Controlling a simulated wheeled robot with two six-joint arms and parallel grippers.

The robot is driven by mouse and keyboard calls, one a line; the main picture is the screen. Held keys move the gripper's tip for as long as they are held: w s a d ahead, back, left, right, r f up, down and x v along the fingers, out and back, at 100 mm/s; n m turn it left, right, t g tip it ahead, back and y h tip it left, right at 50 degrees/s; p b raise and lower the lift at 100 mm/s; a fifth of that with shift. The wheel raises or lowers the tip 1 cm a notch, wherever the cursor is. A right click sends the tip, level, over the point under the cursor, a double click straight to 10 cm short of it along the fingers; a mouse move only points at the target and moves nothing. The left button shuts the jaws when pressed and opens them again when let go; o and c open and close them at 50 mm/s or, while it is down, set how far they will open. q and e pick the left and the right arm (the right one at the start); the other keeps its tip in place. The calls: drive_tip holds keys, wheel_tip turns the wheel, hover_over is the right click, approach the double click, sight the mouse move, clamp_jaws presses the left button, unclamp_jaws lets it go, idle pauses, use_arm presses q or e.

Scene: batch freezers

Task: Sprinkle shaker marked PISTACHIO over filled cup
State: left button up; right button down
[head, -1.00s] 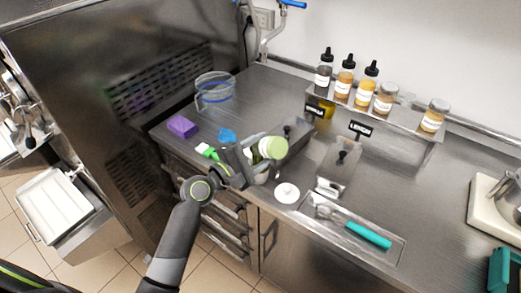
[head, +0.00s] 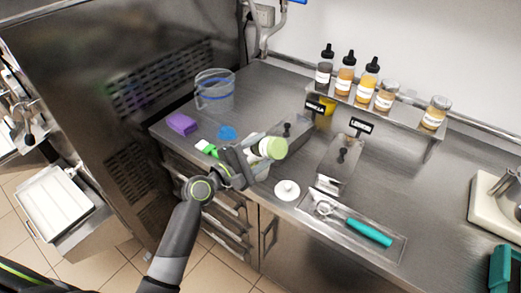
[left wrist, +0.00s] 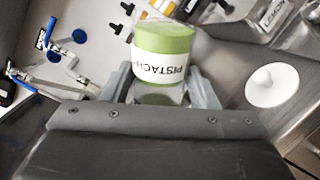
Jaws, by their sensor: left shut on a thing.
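My left gripper (head: 250,158) is shut on the PISTACHIO shaker (head: 272,148), a small jar with a pale green lid and white label. It holds the shaker tilted above the counter, lid pointing right in the head view. In the left wrist view the shaker (left wrist: 163,50) sits between my fingers (left wrist: 163,92), its label upside down and partly readable. No grains are visible falling. My right gripper is not in view.
A white knobbed disc (head: 287,190) lies right of the gripper. A tray (head: 335,222) holds a teal-handled scoop. A shelf (head: 385,117) holds bottles and jars.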

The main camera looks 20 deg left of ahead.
use_arm(q)
drive_tip(key=shift+r, duration=0.1)
drive_tip(key=shift+m+b, duration=0.5)
drive_tip(key=shift+m, duration=0.1)
drive_tip(key=shift+m+b, duration=0.85)
drive_tip(key=shift+m, duration=0.55)
drive_tip(key=r+m, duration=0.2)
drive_tip(key=m, duration=0.1)
drive_tip(key=shift+b, duration=0.3)
drive_tip(key=shift+r+m, duration=0.3)
drive_tip(key=shift+m, duration=0.5)
drive_tip(key=shift+r, duration=0.1)
